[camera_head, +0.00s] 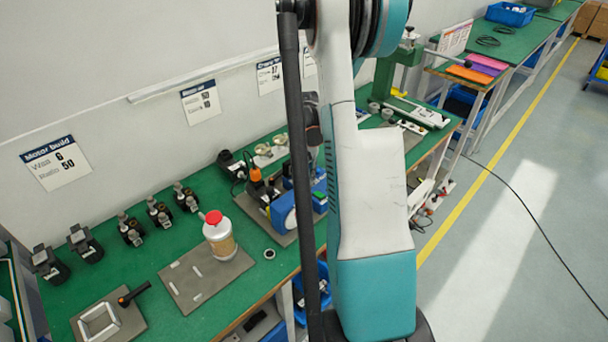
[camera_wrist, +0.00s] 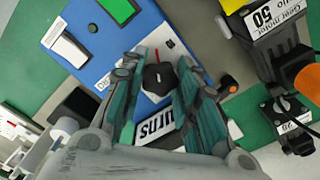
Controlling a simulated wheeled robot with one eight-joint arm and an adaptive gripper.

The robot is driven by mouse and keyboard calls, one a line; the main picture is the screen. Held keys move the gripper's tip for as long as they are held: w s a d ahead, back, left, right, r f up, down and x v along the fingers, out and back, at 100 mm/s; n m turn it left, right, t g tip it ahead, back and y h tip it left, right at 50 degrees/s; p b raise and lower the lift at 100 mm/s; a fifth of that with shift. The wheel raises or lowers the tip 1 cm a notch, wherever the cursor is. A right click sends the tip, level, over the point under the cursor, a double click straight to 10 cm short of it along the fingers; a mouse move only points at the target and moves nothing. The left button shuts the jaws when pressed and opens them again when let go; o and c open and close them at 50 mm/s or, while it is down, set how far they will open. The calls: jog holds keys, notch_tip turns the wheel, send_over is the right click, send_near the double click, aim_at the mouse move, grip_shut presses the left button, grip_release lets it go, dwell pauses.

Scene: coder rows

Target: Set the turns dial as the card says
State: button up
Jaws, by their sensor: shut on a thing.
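The turns dial is a dark knob (camera_wrist: 158,80) on a blue panel (camera_wrist: 92,58) in the wrist view. A red mark shows just beyond it. A white label reading "turns" (camera_wrist: 154,127) lies below it, upside down in this view. My gripper (camera_wrist: 161,72) has its teal fingers on either side of the knob and is shut on it. In the head view my arm hides the knob and most of the gripper; part of the blue machine (camera_head: 283,212) shows. Wall cards hang behind the bench: "Motor build" (camera_head: 56,162) and two smaller ones (camera_head: 201,101) (camera_head: 269,75), whose small print I cannot read surely.
A green switch (camera_wrist: 118,9) and a white rectangle (camera_wrist: 66,54) are on the panel. A gear motor labelled 50 (camera_wrist: 272,22) stands close at right. A red-capped jar (camera_head: 219,236) and several small motors stand on the green bench (camera_head: 150,255).

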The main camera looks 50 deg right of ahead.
jog(key=m, duration=0.5)
jog(key=shift+m, duration=0.3)
dwell(0.5)
jog(key=o, duration=1.1)
